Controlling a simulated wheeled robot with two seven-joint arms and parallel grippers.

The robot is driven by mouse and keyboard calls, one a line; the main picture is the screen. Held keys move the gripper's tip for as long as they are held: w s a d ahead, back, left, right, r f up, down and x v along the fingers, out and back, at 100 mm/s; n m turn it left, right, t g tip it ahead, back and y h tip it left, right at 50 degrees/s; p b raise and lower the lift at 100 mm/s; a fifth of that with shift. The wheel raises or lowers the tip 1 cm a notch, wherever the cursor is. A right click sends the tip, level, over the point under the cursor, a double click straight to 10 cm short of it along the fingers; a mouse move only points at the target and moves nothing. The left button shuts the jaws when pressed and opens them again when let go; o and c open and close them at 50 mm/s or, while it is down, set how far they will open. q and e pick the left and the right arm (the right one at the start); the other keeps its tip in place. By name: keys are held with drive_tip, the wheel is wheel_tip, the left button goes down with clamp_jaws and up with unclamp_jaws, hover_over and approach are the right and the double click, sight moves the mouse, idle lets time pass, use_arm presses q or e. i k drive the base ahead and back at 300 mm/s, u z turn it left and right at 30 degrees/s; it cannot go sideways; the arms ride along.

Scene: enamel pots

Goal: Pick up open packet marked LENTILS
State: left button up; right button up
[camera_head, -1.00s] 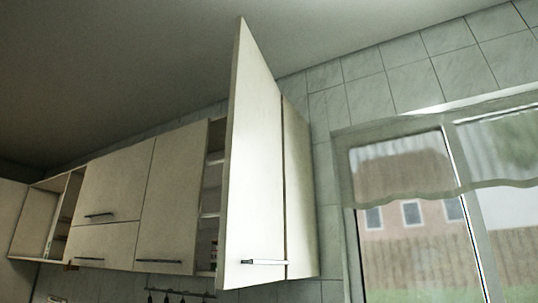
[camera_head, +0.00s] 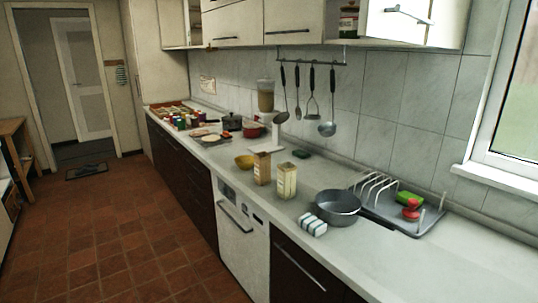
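Two upright packets stand on the counter: a brown one (camera_head: 262,168) and, just to its right and nearer, a pale cream-yellow one (camera_head: 287,182). Both look open at the top. Their markings are too small to read, so I cannot tell which says LENTILS. Neither of my grippers is in view.
Utensils hang from a rail (camera_head: 305,62) above. An open cabinet door (camera_head: 400,25) juts out overhead.

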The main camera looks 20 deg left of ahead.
sight(262, 160)
drive_tip(key=u, duration=0.9)
drive_tip(key=k, duration=1.2)
drive_tip(key=u, duration=1.2)
drive_tip(key=i, duration=2.6)
drive_tip(key=z, duration=0.25)
drive_tip(key=i, duration=1.95)
drive_tip(key=z, duration=1.1)
drive_tip(key=i, duration=1.2)
drive_tip(key=z, duration=1.95)
drive_tip(key=i, duration=0.7)
drive_tip(key=z, duration=0.45)
